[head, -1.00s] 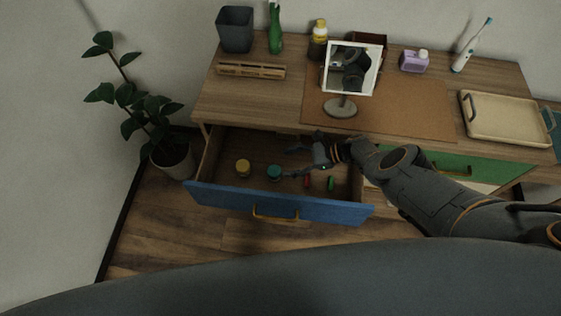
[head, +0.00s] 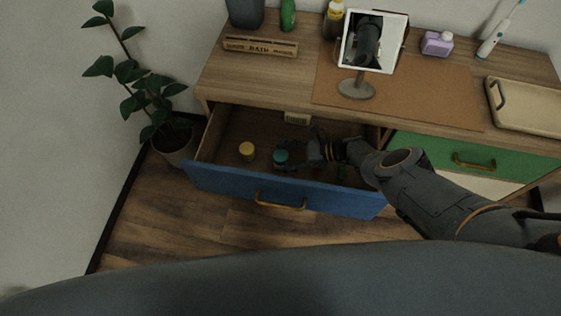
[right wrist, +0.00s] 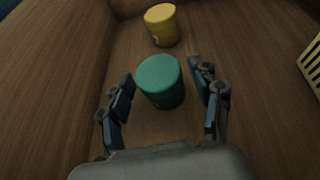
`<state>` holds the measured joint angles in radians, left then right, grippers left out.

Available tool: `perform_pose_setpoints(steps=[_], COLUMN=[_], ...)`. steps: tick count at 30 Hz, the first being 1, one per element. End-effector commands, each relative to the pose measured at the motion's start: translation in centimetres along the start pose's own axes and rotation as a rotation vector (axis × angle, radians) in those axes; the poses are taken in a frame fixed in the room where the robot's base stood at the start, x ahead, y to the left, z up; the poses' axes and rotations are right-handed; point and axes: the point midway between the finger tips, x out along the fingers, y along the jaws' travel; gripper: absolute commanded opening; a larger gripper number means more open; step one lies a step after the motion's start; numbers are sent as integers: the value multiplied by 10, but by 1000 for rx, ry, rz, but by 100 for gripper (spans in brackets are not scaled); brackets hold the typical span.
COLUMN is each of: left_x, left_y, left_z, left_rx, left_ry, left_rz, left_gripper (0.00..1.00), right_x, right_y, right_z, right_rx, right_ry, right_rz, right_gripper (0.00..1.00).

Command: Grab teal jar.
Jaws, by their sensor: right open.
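The teal jar (head: 281,158) stands in the open blue-fronted drawer (head: 230,180). My right gripper (head: 290,158) is inside the drawer, coming at the jar from the right. In the right wrist view the teal jar (right wrist: 161,82) stands between the tips of the open fingers (right wrist: 160,88). My left gripper is not in view.
A yellow jar (head: 247,151) stands left of the teal one, and shows beyond it in the wrist view (right wrist: 162,25). A pale slotted item (head: 297,117) lies at the drawer's back. A mirror (head: 371,45) stands on the tabletop above. Drawer floor around the jars is mostly clear.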

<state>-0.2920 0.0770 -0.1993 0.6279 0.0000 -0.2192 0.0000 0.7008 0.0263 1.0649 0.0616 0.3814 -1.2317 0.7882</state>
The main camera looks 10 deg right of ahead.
Motion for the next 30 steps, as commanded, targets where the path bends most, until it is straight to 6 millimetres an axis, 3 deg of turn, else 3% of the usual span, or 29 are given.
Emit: perform_pose_setpoints(steps=[12,19,27,30], left_x=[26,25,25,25], left_y=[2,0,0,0], left_z=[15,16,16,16], left_rx=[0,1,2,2], left_ry=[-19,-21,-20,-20], left_rz=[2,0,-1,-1], left_gripper=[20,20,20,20], right_x=[49,49,49,49], right_y=[0,-1,0,0], right_z=[-1,1,1,1], right_rx=[-2,-1,-1,-1], right_ry=[0,1,1,1], right_rz=[0,-1,-1,-1], right_gripper=[64,62,7,4])
